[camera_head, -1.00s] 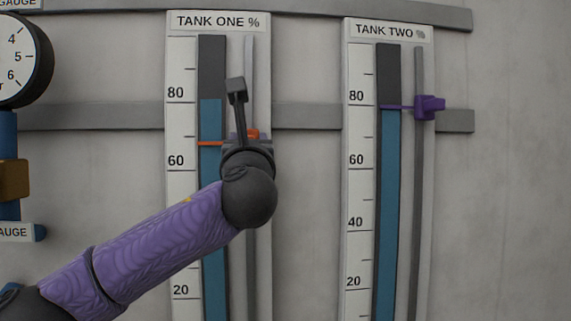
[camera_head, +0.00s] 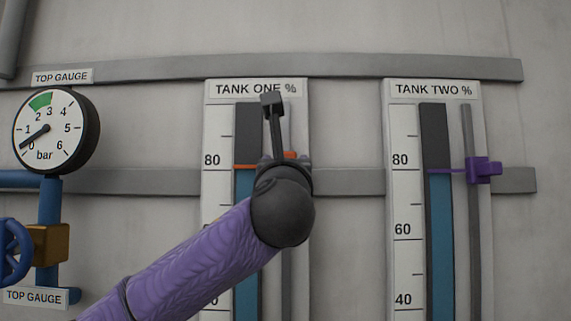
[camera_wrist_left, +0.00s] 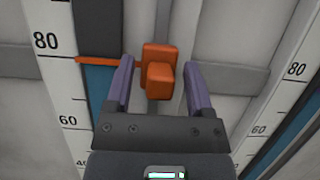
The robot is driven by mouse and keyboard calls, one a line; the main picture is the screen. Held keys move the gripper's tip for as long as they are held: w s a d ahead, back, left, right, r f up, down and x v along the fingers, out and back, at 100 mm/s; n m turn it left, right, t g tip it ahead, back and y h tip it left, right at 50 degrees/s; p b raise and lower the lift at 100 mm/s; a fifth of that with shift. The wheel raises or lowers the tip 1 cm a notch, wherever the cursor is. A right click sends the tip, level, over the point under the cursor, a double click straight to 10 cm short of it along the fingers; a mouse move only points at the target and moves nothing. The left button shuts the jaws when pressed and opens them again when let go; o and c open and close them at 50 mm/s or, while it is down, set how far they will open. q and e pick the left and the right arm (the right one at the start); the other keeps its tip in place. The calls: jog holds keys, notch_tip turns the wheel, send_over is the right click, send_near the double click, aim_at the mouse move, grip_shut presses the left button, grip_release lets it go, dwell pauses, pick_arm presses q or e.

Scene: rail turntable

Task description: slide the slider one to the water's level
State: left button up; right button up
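Slider one is an orange knob (camera_wrist_left: 160,78) with a thin orange pointer on the TANK ONE scale. Its pointer (camera_head: 246,167) lies just under the 80 mark, at about the top of the blue water column (camera_head: 246,190). My left gripper (camera_wrist_left: 160,88) is open around the knob in the left wrist view, one purple finger on each side with a visible gap. In the head view the left gripper (camera_head: 285,162) covers most of the knob and the lower rail. My right gripper is in neither view.
To the right, the TANK TWO scale (camera_head: 406,200) has a purple slider (camera_head: 483,170) near its water top. A round pressure gauge (camera_head: 56,130), a blue valve wheel (camera_head: 14,250) and a brass block (camera_head: 48,243) are at left. Grey horizontal bars cross the wall.

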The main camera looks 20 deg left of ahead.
pick_arm(q)
jog(key=shift+s+f, duration=0.1)
jog(key=b+v, duration=0.6)
jog(key=v, duration=0.3)
jog(key=shift+s+b, duration=0.25)
jog(key=shift+b, duration=0.15)
jog(key=shift+d+f, duration=0.1)
